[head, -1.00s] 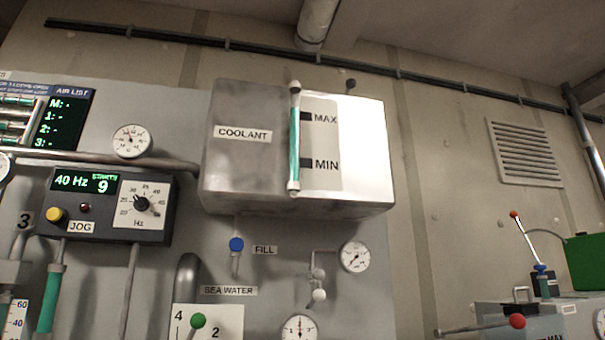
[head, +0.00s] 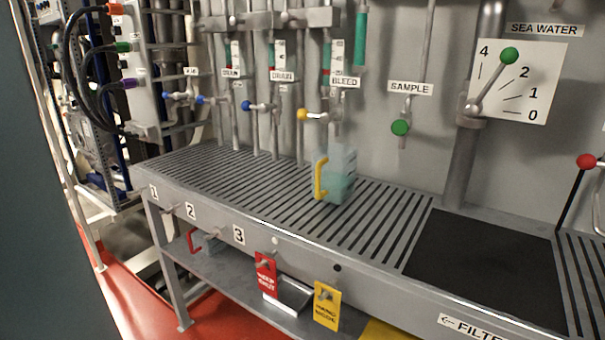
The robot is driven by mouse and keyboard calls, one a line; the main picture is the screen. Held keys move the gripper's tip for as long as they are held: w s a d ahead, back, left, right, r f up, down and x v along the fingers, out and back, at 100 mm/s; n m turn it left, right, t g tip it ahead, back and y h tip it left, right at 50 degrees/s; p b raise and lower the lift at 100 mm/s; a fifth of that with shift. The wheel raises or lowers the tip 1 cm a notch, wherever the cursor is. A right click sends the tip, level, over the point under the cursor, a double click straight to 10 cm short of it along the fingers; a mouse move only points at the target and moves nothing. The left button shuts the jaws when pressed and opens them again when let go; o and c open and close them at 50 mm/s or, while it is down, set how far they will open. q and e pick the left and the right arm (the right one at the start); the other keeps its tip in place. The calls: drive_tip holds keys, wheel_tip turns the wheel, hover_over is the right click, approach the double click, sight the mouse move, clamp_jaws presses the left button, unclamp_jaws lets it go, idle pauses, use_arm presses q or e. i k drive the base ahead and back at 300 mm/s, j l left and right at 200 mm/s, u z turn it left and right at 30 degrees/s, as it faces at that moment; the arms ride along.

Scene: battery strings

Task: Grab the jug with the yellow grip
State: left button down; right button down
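The jug (head: 341,173) is clear and stands upright on the slatted bench top, near its middle in the head view. Its yellow grip (head: 320,179) is on its left side, and greenish liquid shows in its lower part. A second vessel with a red grip (head: 193,243) sits on the shelf under the bench, partly hidden by the bench front. Neither of my grippers shows in the head view.
The slatted bench (head: 240,185) is clear left of the jug; a black mat (head: 486,262) lies to its right. Valves with coloured knobs, such as a yellow one (head: 303,115) and a green one (head: 400,127), line the wall behind. Red (head: 266,277) and yellow tags (head: 327,306) hang in front.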

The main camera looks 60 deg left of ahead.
sight(334, 165)
drive_tip(key=u, duration=1.6)
